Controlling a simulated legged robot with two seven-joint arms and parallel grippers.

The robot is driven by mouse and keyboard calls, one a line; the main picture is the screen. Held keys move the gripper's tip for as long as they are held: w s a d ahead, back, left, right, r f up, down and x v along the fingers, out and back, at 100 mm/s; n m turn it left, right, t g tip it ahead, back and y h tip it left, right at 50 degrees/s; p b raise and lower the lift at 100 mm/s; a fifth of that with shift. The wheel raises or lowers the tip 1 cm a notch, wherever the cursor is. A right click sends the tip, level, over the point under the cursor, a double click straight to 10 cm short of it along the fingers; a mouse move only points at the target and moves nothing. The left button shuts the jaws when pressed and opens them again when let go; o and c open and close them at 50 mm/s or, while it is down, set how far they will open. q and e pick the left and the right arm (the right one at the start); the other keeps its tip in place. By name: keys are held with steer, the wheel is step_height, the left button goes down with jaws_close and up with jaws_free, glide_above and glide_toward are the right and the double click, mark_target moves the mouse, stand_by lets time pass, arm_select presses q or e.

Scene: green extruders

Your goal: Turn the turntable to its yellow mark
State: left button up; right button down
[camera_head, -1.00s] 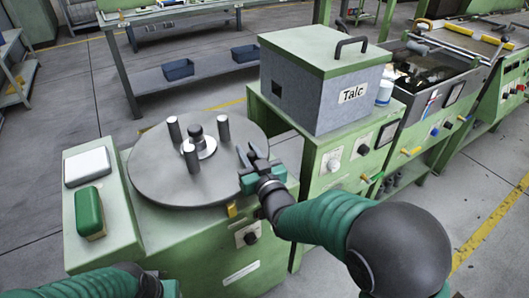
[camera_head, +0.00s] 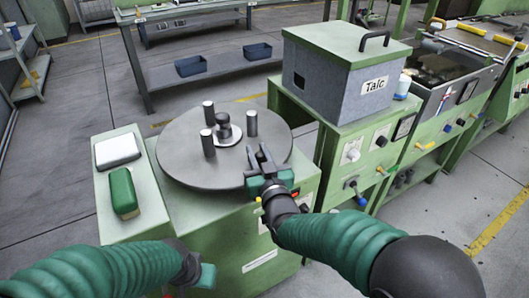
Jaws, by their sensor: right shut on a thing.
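The turntable (camera_head: 180,161) is a round grey disc on a green cabinet (camera_head: 209,220). It carries three upright dark pegs around a central knob (camera_head: 224,128). My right gripper (camera_head: 260,158) is at the disc's right front edge and is shut on the rim. Its body hides part of the edge. A small yellow mark (camera_head: 258,199) shows on the cabinet just below the rim, beside the gripper. My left gripper (camera_head: 196,274) is low in the picture, in front of the cabinet and away from the disc; its fingers are not clear.
The grey Talc box (camera_head: 340,80) stands on the green bench to the right. Blue bins (camera_head: 190,66) lie on a shelf behind. Floor is free to the left.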

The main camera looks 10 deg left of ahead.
steer(key=shift+s+a+f, duration=0.1)
steer(key=shift+s+a, duration=0.1)
steer(key=shift+s, duration=0.1)
steer(key=shift+f, duration=0.1)
stand_by(0.5)
steer(key=c, duration=1.5)
jaws_free()
steer(key=shift+s, duration=0.1)
steer(key=shift+o, duration=1.3)
steer(key=shift+s+d+r, duration=0.1)
steer(key=shift+r, duration=0.1)
